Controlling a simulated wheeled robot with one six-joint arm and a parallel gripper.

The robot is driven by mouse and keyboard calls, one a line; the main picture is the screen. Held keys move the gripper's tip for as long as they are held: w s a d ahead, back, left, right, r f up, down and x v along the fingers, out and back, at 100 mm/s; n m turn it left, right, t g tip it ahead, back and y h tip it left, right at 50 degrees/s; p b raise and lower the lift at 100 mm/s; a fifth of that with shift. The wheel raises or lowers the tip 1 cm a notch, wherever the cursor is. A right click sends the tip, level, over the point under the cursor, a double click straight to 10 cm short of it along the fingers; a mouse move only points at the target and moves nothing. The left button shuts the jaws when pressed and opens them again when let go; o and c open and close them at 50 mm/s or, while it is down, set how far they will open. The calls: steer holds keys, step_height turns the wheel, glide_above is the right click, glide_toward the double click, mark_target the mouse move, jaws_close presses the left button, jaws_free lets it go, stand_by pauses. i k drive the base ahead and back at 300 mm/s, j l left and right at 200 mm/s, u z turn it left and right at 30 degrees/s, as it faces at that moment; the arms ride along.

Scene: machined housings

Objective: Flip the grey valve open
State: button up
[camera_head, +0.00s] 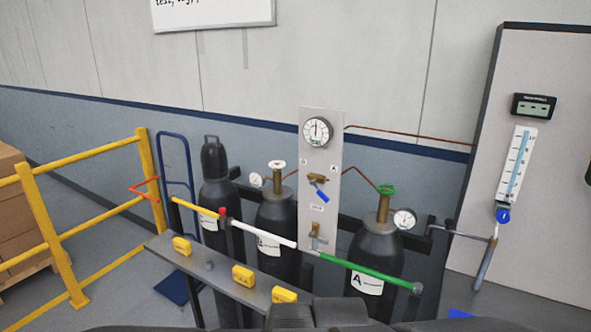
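No valve with a clearly grey handle stands out. On the pale panel (312,270) a brass valve (315,235) sits low down; its handle is small and its colour is hard to tell. A brass valve with a blue lever (321,195) is above it, the lever slanting down to the right. At the far right, a grey pipe fitting (493,242) joins a horizontal grey tube to a slanting piece below a blue-knobbed gauge; I cannot tell whether it is a valve. My gripper is not in view.
Black gas cylinders (375,255) stand behind a white, green and yellow pipe (345,265). A grey shelf (215,268) with yellow blocks is in front. A yellow railing (95,150) is at left, with a red lever-like part (146,188) nearby. Right stands a grey board (560,150).

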mark_target(323, 241)
steer(key=i+l+u, duration=0.15)
steer(key=l+u, duration=0.2)
steer(key=i+l+u, duration=0.1)
steer(key=l+u, duration=0.25)
